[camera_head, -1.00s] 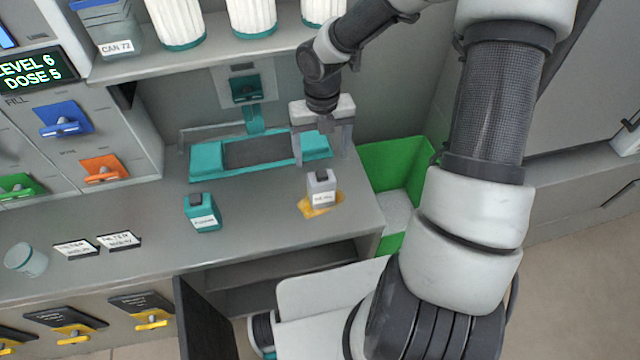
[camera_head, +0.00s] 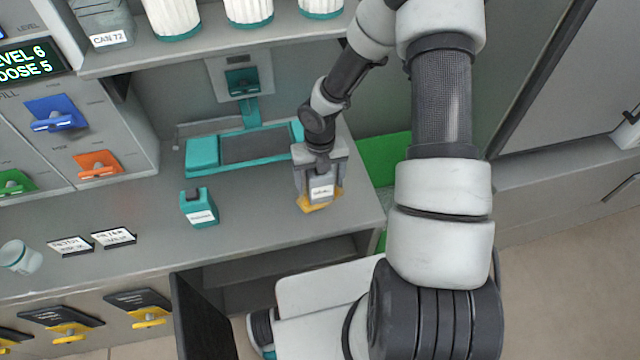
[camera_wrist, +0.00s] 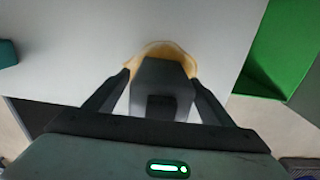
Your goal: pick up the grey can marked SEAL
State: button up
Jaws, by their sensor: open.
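The grey can (camera_head: 321,189) with a white label stands on a yellow base (camera_head: 316,205) near the right end of the counter. Its label is too small to read. My gripper (camera_head: 321,186) is right over it, with a finger on either side of the can. In the wrist view the dark grey can (camera_wrist: 163,90) sits between the two open fingers of my gripper (camera_wrist: 163,85), and the yellow base shows around its far side. I cannot tell whether the fingers touch the can.
A teal can (camera_head: 199,208) stands to the left on the counter. Behind is a teal-framed device (camera_head: 203,155) with a dark plate. A green bin (camera_head: 385,158) stands off the counter's right end. Two label cards (camera_head: 113,237) and a clear cup (camera_head: 20,257) are at left.

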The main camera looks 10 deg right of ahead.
jog(key=shift+f, duration=0.15)
jog(key=c, duration=1.4)
